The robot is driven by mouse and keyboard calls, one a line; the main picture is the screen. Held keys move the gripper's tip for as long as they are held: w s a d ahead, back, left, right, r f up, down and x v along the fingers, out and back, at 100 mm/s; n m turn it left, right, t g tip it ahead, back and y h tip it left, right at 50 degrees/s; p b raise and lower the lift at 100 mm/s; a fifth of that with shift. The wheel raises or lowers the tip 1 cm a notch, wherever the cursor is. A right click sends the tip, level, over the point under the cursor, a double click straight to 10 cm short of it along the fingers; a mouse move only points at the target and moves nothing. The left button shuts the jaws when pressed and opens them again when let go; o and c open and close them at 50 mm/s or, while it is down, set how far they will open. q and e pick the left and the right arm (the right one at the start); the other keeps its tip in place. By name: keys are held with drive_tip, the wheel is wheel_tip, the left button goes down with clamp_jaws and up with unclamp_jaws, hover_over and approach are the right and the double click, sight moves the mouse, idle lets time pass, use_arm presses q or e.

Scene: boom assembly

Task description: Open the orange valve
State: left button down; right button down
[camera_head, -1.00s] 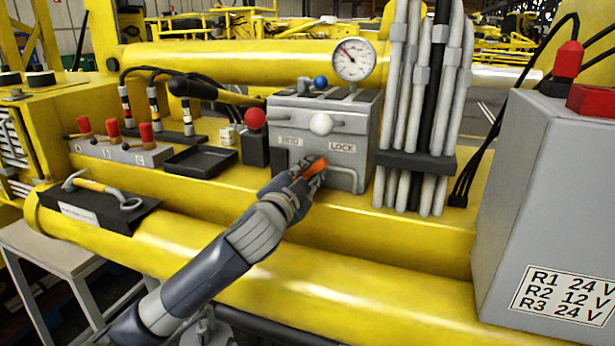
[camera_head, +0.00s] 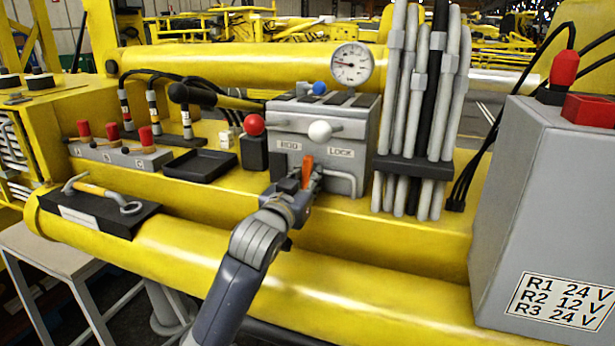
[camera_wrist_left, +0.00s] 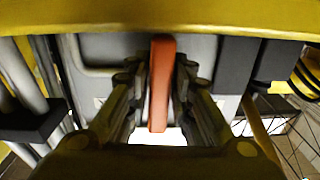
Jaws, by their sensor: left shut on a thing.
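The orange valve handle (camera_head: 307,168) stands nearly upright at the front of the grey valve block (camera_head: 350,115), between the labels ROD and LOCK. My left gripper (camera_head: 303,182) reaches it from below and is shut on it. In the left wrist view the orange handle (camera_wrist_left: 161,80) runs lengthwise between the two fingers of my left gripper (camera_wrist_left: 158,98). The fingers hide part of the handle's lower end in the head view. My right gripper is not in view.
A white ball knob (camera_head: 320,131) and a red ball knob (camera_head: 254,125) stick out near the handle. A pressure gauge (camera_head: 351,64) sits on top. Grey hoses (camera_head: 405,110) stand close on the right.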

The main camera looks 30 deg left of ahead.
sight(306, 182)
use_arm(q)
drive_tip(key=shift+f+n, duration=0.15)
drive_tip(key=shift+n, duration=0.15)
idle(0.4)
drive_tip(key=c, duration=1.5)
unclamp_jaws()
drive_tip(key=shift+s, duration=0.1)
drive_tip(key=v, duration=0.7)
drive_tip(key=shift+s, duration=0.15)
